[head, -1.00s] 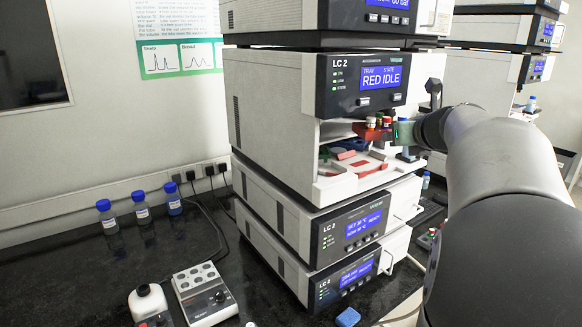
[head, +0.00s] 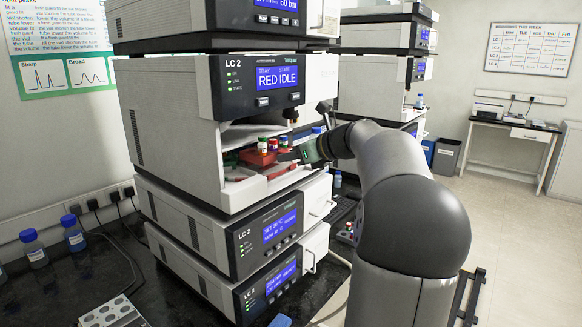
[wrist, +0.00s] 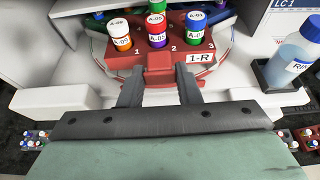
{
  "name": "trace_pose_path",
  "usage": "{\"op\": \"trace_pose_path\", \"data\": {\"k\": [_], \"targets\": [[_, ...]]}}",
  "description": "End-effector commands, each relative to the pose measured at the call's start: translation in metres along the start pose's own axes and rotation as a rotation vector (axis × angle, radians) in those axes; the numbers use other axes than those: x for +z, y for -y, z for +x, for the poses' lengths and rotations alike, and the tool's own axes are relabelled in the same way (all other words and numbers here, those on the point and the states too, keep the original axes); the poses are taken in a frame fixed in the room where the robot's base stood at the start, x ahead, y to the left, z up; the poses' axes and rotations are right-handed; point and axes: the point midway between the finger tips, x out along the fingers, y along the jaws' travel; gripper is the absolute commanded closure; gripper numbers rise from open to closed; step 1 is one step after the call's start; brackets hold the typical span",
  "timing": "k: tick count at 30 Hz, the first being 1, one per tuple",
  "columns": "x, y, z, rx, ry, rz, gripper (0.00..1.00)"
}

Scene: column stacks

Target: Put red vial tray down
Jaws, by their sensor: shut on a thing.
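The red vial tray (head: 259,158), labelled 1-R, is inside the open compartment of the autosampler (head: 215,125) whose screen reads RED IDLE. In the wrist view the tray (wrist: 150,50) lies straight ahead, over a rounded red and grey seat (wrist: 95,50). My gripper (wrist: 160,88) is shut on the tray's near side; the grip itself is partly hidden. In the head view my gripper (head: 304,150) reaches in from the right. The tray looks low and close to the compartment floor; I cannot tell whether it touches.
The compartment's side walls and the module above bound the space around the tray. A blue-capped bottle in a dark holder (wrist: 285,72) stands right of my gripper in the wrist view. Other vial trays (wrist: 32,140) show below left. Bottles (head: 74,235) stand on the black bench.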

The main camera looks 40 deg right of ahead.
Motion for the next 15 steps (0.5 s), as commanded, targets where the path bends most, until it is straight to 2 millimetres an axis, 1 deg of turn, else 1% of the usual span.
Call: {"op": "trace_pose_path", "data": {"k": [1, 3, 5, 15], "targets": [[-0.009, 0.001, 0.003, 0.000, -0.001, 0.005, 0.93], [-0.019, 0.000, 0.008, 0.002, -0.001, 0.005, 0.93], [-0.024, 0.000, 0.009, 0.000, 0.000, 0.003, 0.93], [-0.027, 0.000, 0.011, 0.000, 0.000, 0.002, 0.93]]}}
